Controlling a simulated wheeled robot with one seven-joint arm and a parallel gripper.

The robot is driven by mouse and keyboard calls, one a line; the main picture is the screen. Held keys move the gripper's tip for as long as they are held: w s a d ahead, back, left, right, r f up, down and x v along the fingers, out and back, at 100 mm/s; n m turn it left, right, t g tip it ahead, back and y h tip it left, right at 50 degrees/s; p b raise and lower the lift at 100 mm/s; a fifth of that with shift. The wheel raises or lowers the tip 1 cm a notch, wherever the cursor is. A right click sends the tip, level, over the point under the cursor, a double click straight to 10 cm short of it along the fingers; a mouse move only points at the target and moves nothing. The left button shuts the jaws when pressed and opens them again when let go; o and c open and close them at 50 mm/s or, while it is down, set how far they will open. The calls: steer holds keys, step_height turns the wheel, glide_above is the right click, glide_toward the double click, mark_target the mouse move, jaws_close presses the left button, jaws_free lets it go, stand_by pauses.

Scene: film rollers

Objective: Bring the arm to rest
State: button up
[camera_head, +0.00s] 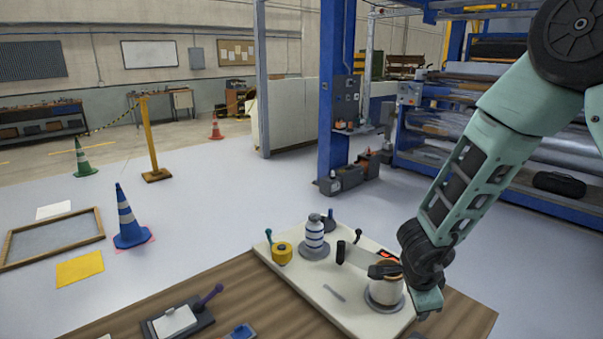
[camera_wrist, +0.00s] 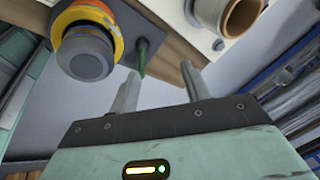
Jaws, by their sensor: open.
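My arm (camera_head: 480,165) reaches down from the upper right in the head view. Its mint-coloured end hangs at the right edge of the cream board (camera_head: 345,309), beside a white roll with a brown top (camera_head: 384,291). The fingertips cannot be made out there. In the wrist view my gripper (camera_wrist: 160,71) has its two grey fingers apart with nothing between them. A yellow and orange roll with a grey cap (camera_wrist: 86,52) shows at the upper left, and a white roll with a brown core (camera_wrist: 232,14) at the upper right. A green rod shows just beyond the fingers.
A blue column (camera_head: 338,100) and a roller machine stand behind. Floor at left holds a blue cone (camera_head: 128,220).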

steer(key=s+a+r+n+y+b, duration=0.1)
steer(key=s+a+r+n+y, duration=0.35)
steer(key=a+n, duration=0.35)
steer(key=s+a+r+n+y+b, duration=0.2)
steer(key=s+a+r+n+y, duration=0.25)
steer(key=a, duration=0.55)
steer(key=s+d+n+g+h+b, duration=0.1)
steer(key=s+d+n+h, duration=0.1)
steer(key=s+n, duration=0.4)
steer(key=s+d+n+g+h+b, duration=0.1)
steer(key=s+d+n+g+h, duration=0.1)
steer(key=s+n, duration=0.5)
steer(key=s+h, duration=0.1)
steer(key=s, duration=0.2)
steer(key=shift+s+d+r+h, duration=0.25)
steer(key=shift+d+h, duration=0.05)
steer(key=shift+d, duration=0.05)
